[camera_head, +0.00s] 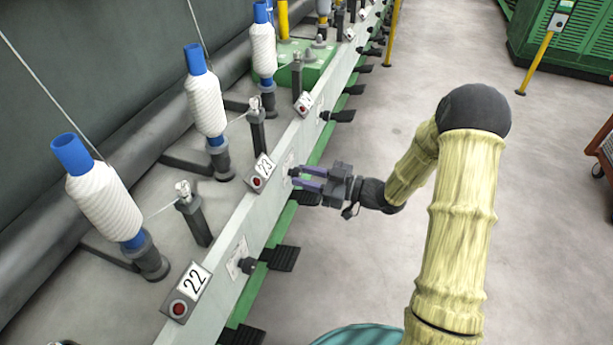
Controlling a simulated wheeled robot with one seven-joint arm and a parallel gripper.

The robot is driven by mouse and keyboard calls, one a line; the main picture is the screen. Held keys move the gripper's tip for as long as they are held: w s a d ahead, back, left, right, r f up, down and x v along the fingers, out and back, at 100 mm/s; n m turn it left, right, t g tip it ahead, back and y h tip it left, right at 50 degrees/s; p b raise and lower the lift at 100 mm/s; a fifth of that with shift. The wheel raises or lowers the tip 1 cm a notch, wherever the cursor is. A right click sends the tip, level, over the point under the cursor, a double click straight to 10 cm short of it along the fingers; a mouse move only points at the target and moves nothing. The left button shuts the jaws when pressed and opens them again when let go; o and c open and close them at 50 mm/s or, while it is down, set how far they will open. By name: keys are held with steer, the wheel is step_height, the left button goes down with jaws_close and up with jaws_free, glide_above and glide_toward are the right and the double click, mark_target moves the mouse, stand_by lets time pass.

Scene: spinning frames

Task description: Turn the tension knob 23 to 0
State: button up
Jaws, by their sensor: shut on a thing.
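The tension knob 23 (294,172) is a small dark knob on the pale front rail, just right of the number plate 23 (264,166). My gripper (299,178) reaches it from the right, and its two purple fingers are shut on the knob. The fingers cover much of the knob. Its pointer and the scale marks are too small to read.
Plate 22 (194,281) and its dark knob (248,265) are at the lower left. White yarn bobbins (205,105) on blue tubes stand behind the rail. Black pedals (284,258) stick out below it. The grey floor (360,270) at right is open.

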steer(key=n+b, duration=0.3)
steer(key=n, duration=0.6)
steer(key=shift+w+d+b, duration=0.1)
steer(key=shift+b, duration=0.2)
steer(key=shift+n, duration=0.3)
steer(key=o, duration=1)
steer(key=p+v, duration=0.5)
steer(key=v, duration=1.2)
steer(key=shift+d, duration=0.15)
